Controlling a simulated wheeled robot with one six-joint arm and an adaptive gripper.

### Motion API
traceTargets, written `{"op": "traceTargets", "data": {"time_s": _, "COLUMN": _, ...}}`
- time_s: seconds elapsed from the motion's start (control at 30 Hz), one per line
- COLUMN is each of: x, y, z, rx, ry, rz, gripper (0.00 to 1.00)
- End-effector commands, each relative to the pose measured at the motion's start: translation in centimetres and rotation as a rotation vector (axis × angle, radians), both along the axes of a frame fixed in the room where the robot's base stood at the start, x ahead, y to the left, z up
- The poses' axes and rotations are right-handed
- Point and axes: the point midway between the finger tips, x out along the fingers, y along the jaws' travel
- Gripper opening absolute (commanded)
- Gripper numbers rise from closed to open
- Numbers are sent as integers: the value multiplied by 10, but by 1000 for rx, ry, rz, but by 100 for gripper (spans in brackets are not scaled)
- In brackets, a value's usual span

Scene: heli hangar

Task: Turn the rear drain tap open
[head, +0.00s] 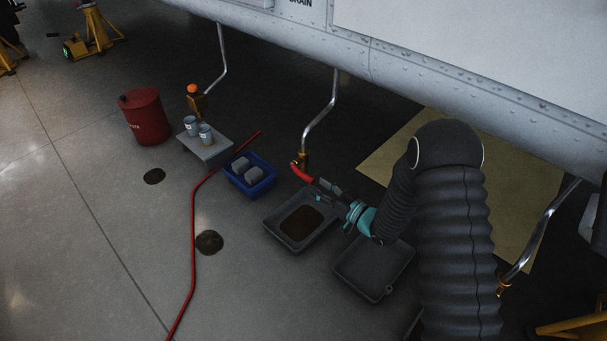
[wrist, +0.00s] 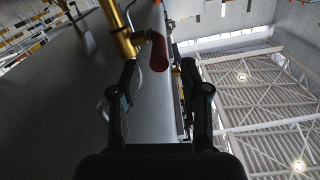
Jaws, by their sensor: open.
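A brass drain tap (head: 303,158) with a red lever handle (head: 301,173) hangs at the end of the middle metal pipe under the aircraft belly. My gripper (head: 318,186) is just right of the red handle. In the wrist view the red handle (wrist: 158,52) shows end-on between my two open fingertips (wrist: 158,68), with the brass tap body (wrist: 120,32) to its upper left. I cannot tell whether a finger touches the handle. Another tap with an orange knob (head: 192,89) is at left. A third brass tap (head: 503,285) is at lower right, partly hidden by my arm.
A grey tray with dark liquid (head: 272,231) lies below the middle tap, and an empty-looking tray (head: 352,277) lies beside it. A blue bin (head: 236,179), a grey stand with cans (head: 213,153), a red drum (head: 146,116) and a red hose (head: 194,235) are left. The belly (head: 400,62) hangs overhead.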

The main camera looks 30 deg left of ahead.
Motion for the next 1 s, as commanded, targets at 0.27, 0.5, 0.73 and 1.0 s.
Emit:
{"op": "traceTargets", "data": {"time_s": 0.27, "x": 14, "y": 46, "z": 0, "rx": 2, "ry": 0, "rz": -1, "gripper": 46}}
{"op": "traceTargets", "data": {"time_s": 0.5, "x": 21, "y": 66, "z": 0, "rx": 1, "ry": 0, "rz": -4, "gripper": 46}}
{"op": "traceTargets", "data": {"time_s": 0.73, "x": 23, "y": 69, "z": 0, "rx": 0, "ry": 1, "rz": -5, "gripper": 46}}
{"op": "traceTargets", "data": {"time_s": 1.0, "x": 22, "y": 68, "z": 0, "rx": 0, "ry": 1, "rz": -5, "gripper": 8}}
